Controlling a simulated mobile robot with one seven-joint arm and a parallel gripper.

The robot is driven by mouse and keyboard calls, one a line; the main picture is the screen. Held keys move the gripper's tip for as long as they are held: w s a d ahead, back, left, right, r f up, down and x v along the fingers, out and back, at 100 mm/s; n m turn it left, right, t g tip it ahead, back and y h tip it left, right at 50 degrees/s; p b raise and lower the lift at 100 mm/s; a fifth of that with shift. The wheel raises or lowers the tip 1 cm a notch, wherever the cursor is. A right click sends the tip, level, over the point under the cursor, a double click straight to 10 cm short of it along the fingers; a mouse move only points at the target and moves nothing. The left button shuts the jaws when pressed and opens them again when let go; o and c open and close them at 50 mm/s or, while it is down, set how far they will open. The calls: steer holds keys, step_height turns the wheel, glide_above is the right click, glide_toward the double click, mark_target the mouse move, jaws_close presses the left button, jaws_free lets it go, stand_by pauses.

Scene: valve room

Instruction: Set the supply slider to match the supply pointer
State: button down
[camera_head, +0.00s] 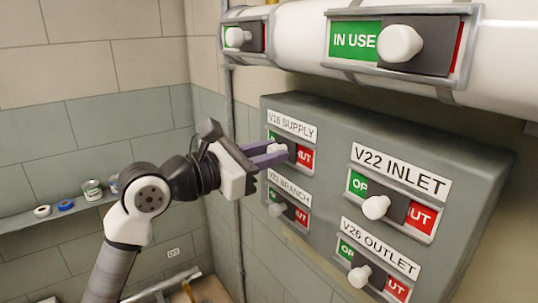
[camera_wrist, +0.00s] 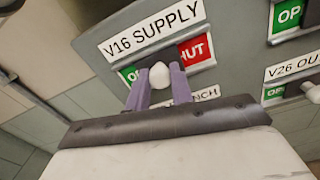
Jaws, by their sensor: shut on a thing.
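The V16 SUPPLY slider has a white round knob (camera_wrist: 159,75) on a dark plate, under its white label (camera_wrist: 152,30). My gripper (camera_head: 277,152) is shut on this knob, with a purple finger on each side of it. In the wrist view, part of the green field (camera_wrist: 129,74) shows left of the knob and part of the red field (camera_wrist: 196,50) shows right of it. The slider's plate stands about mid-track, covering part of the lettering on both sides. I cannot make out a supply pointer in either view.
The grey panel also carries the V22 INLET slider (camera_head: 376,207), V26 OUTLET slider (camera_head: 360,276) and a partly hidden BRANCH slider (camera_head: 277,210) close below my gripper. A white pipe (camera_head: 300,30) above carries two more sliders, one showing IN USE (camera_head: 354,41).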

steer(key=shift+w+a+r+b, duration=0.1)
steer(key=shift+w+a+b, duration=0.4)
steer(key=shift+w+a, duration=0.55)
steer(key=shift+w+d, duration=0.1)
steer(key=shift+d, duration=0.05)
steer(key=c, duration=1.2)
jaws_free()
steer(key=b+v, duration=0.4)
steer(key=v, duration=0.9)
steer(key=shift+s+a, duration=0.25)
steer(key=shift+a, duration=0.1)
